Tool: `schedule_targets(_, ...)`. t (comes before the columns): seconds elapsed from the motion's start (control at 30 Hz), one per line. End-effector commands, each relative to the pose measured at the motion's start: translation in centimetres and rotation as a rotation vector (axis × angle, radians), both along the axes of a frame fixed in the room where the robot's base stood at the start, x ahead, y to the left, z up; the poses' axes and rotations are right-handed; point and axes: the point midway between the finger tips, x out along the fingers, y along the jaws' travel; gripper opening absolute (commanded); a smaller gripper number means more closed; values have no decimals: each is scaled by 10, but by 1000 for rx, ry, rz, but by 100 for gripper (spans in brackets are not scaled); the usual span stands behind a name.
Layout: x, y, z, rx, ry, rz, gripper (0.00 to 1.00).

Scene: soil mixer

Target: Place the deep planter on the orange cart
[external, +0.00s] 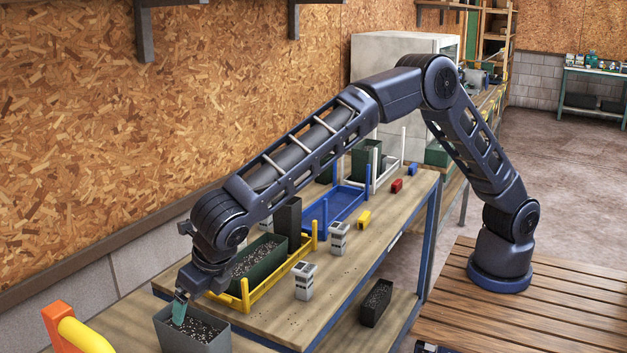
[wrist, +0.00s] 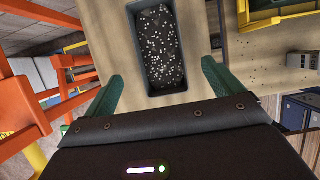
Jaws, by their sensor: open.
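A grey, soil-filled planter (external: 172,334) stands at the near left end of the bench, beneath my gripper (external: 181,308). I take it as the deep planter, though its full depth is cut off. In the wrist view the planter (wrist: 183,92) lies just ahead, between and beyond the two green fingertips (wrist: 165,80). The fingers are apart and hold nothing. In the external view one finger overlaps the planter's far-left rim; contact cannot be told. The orange cart shows as an orange post with a yellow handle (external: 62,326) at the lower left, and as orange bars (wrist: 20,105) in the wrist view.
A yellow rack (external: 243,301) holds a long green planter (external: 262,262) behind my gripper. A tall dark planter (external: 288,218), a blue tray (external: 345,204) and grey blocks (external: 304,282) stand farther along the bench. A black planter (external: 376,303) is on the lower shelf.

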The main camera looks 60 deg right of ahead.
Motion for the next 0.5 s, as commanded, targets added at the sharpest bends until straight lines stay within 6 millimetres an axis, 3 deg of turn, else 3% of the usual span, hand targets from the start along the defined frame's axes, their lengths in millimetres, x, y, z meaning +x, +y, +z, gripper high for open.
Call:
schedule_targets(0.2, -7, 0, 17, 0, 0, 0, 92)
schedule_targets(0.5, -8, 0, 20, 0, 0, -1, 92)
